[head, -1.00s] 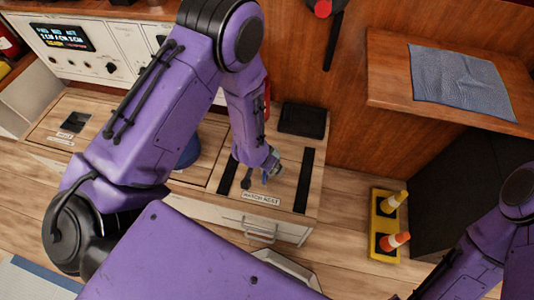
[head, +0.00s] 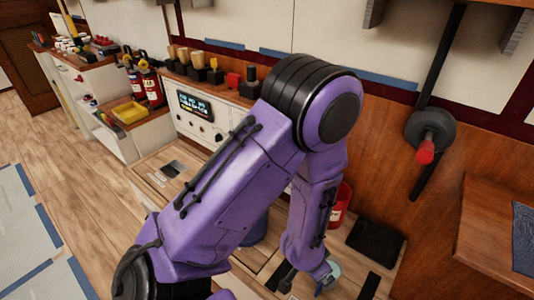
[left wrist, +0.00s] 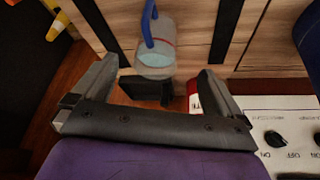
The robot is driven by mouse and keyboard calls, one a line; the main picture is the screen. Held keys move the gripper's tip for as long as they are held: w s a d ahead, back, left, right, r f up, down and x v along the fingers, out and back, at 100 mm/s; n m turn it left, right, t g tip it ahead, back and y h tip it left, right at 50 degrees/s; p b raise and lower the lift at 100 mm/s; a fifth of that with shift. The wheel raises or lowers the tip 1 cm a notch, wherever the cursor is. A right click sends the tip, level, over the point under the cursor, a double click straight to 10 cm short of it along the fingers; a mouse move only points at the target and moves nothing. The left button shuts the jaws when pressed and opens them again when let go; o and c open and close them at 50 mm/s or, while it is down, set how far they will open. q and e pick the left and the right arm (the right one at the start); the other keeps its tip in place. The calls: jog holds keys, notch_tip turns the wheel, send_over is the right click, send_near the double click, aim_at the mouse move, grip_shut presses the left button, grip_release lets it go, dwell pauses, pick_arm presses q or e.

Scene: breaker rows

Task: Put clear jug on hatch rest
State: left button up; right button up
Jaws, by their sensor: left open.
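The clear jug (left wrist: 155,62) with a blue handle shows in the left wrist view, beyond and between my open fingers. It appears to stand on the wooden hatch between two dark strips; its exact contact is hard to tell. In the head view a pale bit of the jug (head: 331,272) shows at the end of my left arm, mostly covered. My left gripper (left wrist: 155,74) is open, its fingers apart from the jug in the picture. The hatch rest's wood (left wrist: 190,28) shows around the jug, with a dark strip (left wrist: 228,25) to the right. My right gripper is out of view.
A black pad (head: 376,242) lies behind the hatch. A red container (head: 342,203) stands behind my left forearm. A white control panel (head: 205,118) with knobs is at the left back. A wooden shelf (head: 485,235) juts out at the right. Floor at the left is open.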

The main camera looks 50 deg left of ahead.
pick_arm(q)
jog(key=s+a+f+n+y, duration=0.1)
jog(key=s+a+f+n, duration=0.1)
jog(key=s, duration=0.3)
jog(key=s+a+f+n+g+y, duration=0.1)
jog(key=s+a+f+n, duration=0.2)
jog(key=s+f, duration=0.2)
jog(key=s+a+f+n+y, duration=0.2)
jog(key=s+a+f, duration=0.1)
jog(key=s, duration=0.3)
jog(key=shift+s+a+f+n, duration=0.3)
jog(key=shift+s+f+n, duration=0.1)
jog(key=shift+f, duration=0.1)
notch_tip(320, 180, up, 6)
jog(key=p, duration=0.5)
jog(key=shift+f+p, duration=0.1)
jog(key=shift+p, duration=0.3)
